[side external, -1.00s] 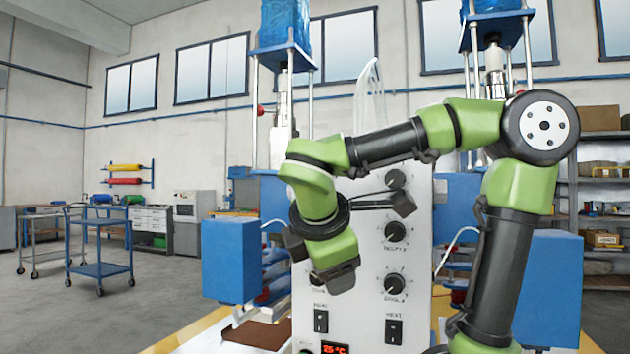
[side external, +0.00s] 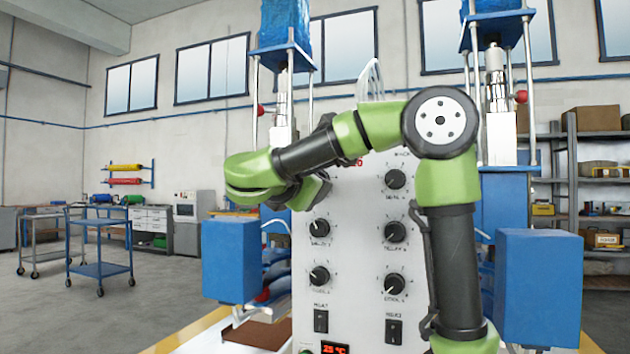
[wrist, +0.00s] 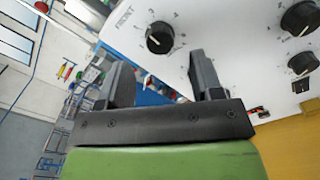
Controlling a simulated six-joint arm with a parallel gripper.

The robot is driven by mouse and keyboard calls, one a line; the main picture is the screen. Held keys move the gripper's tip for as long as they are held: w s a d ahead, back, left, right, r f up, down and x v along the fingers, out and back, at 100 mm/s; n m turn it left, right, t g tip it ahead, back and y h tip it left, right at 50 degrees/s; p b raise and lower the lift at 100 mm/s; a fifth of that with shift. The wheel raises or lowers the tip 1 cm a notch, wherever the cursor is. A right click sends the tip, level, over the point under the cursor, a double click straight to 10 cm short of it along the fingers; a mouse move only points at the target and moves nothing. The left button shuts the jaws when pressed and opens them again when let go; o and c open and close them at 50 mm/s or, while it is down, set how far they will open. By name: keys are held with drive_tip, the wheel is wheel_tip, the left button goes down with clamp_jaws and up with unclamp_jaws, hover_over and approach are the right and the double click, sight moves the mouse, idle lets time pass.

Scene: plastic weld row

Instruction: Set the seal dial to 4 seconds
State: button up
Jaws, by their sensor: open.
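A white control panel (side external: 357,255) carries several black dials. The upper right dial (side external: 395,179) has a label that seems to read SEAL; its setting is too small to read. The panel's upper left area is hidden behind my arm and gripper (side external: 312,190). In the wrist view, a black dial (wrist: 160,38) with a white pointer mark and numbers around it lies just beyond my fingertips, near the word FRONT. My gripper (wrist: 160,72) is open and empty, its two fingers apart, with no visible contact with the dial.
Other dials (side external: 318,228) and (side external: 395,232) sit lower, above two black switches (side external: 321,321) and a red display (side external: 335,348). Blue housings (side external: 232,260) flank the panel. More dials (wrist: 300,18) show at the wrist view's right. Open air lies left of the panel.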

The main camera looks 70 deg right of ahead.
drive_tip(key=d, duration=0.4)
drive_tip(key=shift+d, duration=0.2)
drive_tip(key=c, duration=0.9)
